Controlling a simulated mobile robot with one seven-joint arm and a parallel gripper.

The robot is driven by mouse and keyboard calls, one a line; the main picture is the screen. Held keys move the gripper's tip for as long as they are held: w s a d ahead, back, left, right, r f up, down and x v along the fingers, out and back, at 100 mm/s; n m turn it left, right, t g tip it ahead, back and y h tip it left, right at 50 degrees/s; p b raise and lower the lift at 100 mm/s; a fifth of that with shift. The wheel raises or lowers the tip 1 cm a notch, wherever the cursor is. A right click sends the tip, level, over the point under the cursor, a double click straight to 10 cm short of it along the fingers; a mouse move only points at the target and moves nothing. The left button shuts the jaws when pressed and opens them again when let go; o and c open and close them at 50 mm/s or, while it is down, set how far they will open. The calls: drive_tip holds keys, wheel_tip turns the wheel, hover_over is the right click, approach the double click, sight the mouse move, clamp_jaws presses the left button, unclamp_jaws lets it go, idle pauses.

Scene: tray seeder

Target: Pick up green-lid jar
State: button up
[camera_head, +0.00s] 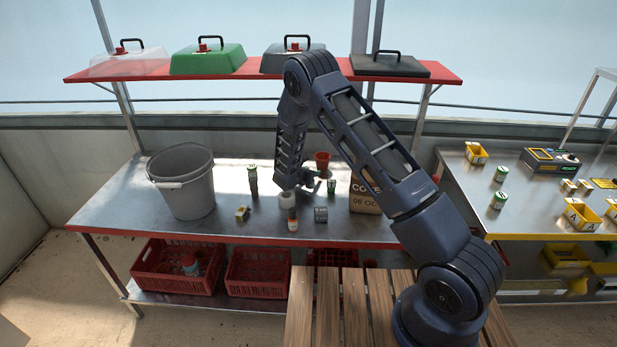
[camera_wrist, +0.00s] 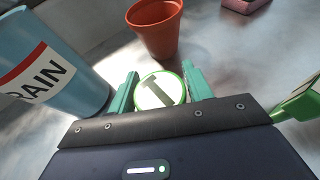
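In the wrist view, a round white lid with a green rim, on a green-lid jar (camera_wrist: 160,91), sits between the two teal fingers of my gripper (camera_wrist: 160,85). The fingers stand apart on either side of the lid; contact is not clear. The jar's body is hidden below the lid. In the head view my gripper (camera_head: 311,179) is low over the middle of the metal bench. I cannot tell from the head view which jar is between the fingers.
A terracotta pot (camera_wrist: 156,28) is just beyond the jar. A blue container with a "RAIN" label (camera_wrist: 62,62) is close on the left. A green-and-white object (camera_wrist: 300,98) is close on the right. A grey bucket (camera_head: 186,184) and a cardboard box (camera_head: 365,200) flank the work area.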

drive_tip(key=c, duration=0.6)
drive_tip(key=shift+r, duration=0.1)
wheel_tip(320, 180, up, 20)
